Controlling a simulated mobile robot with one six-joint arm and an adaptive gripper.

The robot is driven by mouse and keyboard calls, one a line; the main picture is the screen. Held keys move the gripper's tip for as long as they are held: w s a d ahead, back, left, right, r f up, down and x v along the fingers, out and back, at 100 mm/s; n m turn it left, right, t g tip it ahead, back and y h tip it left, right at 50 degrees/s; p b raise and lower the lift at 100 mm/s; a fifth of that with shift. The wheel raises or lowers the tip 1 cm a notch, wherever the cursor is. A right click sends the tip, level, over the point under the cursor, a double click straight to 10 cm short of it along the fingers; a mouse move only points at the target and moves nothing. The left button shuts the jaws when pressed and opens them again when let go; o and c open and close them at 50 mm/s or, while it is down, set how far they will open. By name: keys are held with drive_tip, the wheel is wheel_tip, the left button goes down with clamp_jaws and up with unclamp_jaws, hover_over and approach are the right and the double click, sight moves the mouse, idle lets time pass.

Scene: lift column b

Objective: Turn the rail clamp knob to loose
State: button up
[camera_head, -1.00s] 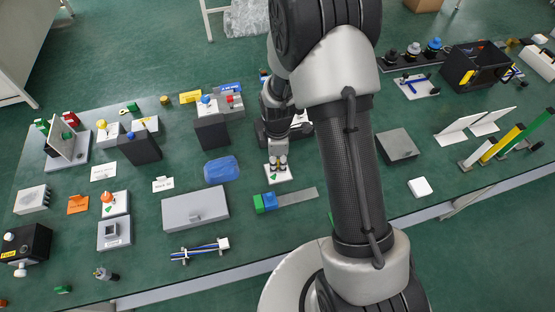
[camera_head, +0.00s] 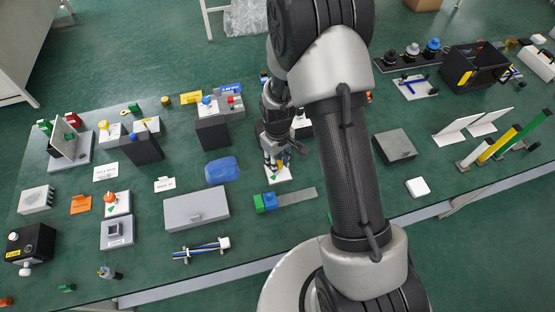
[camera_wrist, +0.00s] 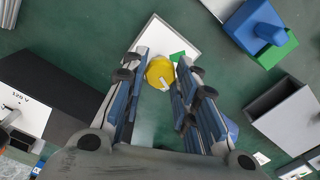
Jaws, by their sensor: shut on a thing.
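A round yellow knob (camera_wrist: 159,70) with a white pointer mark sits over a white base plate (camera_wrist: 160,34) in the wrist view. A green mark shows on the plate beside the knob. My gripper (camera_wrist: 163,75) has one finger on each side of the knob and is shut on it.
A blue and green block (camera_head: 265,202) on a grey strip (camera_head: 298,196) lies just in front of the plate. A blue lump (camera_head: 222,169) and a grey box (camera_head: 196,208) are to the left. A grey block (camera_head: 395,146) is to the right, beyond my arm.

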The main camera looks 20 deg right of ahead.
drive_tip(key=m, duration=0.7)
drive_tip(key=shift+p, duration=0.35)
drive_tip(key=m, duration=0.6)
drive_tip(key=shift+d+m, duration=0.1)
drive_tip(key=shift+m, duration=0.3)
drive_tip(key=o, duration=1.1)
wheel_tip(320, 180, up, 12)
drive_tip(key=shift+r, duration=0.1)
idle(0.3)
